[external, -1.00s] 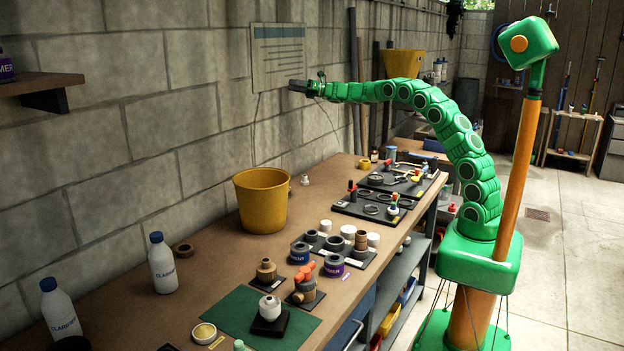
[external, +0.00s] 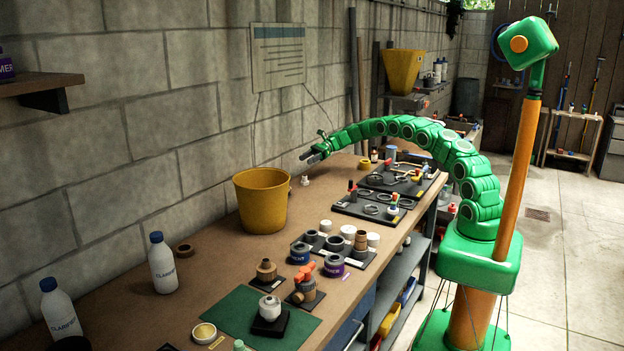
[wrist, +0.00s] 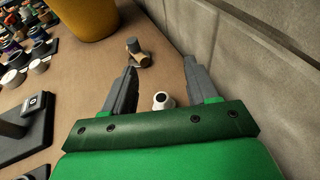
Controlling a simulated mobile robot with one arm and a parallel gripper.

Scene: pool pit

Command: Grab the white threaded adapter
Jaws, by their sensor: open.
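A small white fitting (external: 305,181), which looks like the white threaded adapter, stands on the bench near the wall, just behind and right of the yellow bucket. In the wrist view the white fitting (wrist: 162,101) shows a dark round opening on top and lies between my fingers, close to the green palm edge. Its threads are too small to make out. My gripper (external: 311,156) is above the fitting in the external view, apart from it. In the wrist view my gripper (wrist: 160,66) is open, with nothing held.
The yellow bucket (external: 262,203) stands close by. A grey-and-tan piece (wrist: 138,52) lies beyond my fingertips in the wrist view. The block wall (wrist: 235,50) runs close along the right there. Black trays (external: 372,207) with fittings fill the bench's right side.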

